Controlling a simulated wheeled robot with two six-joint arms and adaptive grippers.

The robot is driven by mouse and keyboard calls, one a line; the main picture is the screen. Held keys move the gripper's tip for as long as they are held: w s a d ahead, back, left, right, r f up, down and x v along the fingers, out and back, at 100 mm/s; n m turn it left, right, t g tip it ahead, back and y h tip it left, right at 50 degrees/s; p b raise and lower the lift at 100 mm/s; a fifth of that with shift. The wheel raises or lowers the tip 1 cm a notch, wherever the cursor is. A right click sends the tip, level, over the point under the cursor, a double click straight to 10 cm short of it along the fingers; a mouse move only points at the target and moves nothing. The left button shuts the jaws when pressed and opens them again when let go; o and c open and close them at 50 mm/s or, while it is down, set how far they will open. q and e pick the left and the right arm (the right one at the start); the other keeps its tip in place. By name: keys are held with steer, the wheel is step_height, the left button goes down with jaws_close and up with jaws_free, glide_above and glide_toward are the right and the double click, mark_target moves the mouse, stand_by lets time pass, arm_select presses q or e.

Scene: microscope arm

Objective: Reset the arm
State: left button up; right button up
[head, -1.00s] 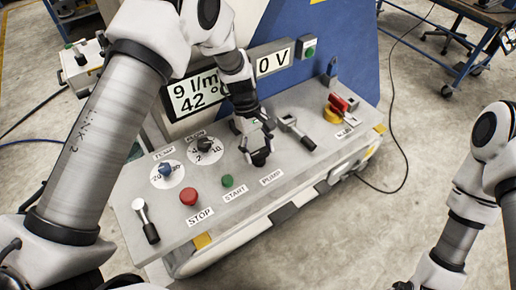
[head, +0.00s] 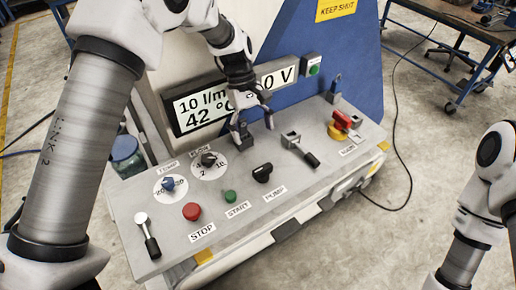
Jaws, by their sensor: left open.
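My left gripper (head: 256,130) is open and empty, just in front of the display and over the back of the grey control panel (head: 225,262). It is apart from the black PUMP handle (head: 262,173), which lies nearer the front. The panel also has a blue TEMP knob (head: 168,184), a black FLOW knob (head: 208,159), a red STOP button (head: 191,211) and a green START button (head: 230,196). The display (head: 205,104) reads 10 l/m and 42 °C. My right arm shows at the right edge, its gripper out of frame. I see no microscope.
A lever (head: 150,235) stands at the panel's left end; another (head: 303,150) lies right of PUMP. A red and yellow MAIN switch (head: 341,125) is at right. A small green-lit box (head: 312,65) sits beside the display. Free floor lies right, with a black cable (head: 402,130).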

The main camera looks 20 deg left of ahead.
arm_select(q)
steer(key=shift+w+a+r, duration=0.1)
steer(key=shift+w+r, duration=0.05)
steer(key=shift+r, duration=0.2)
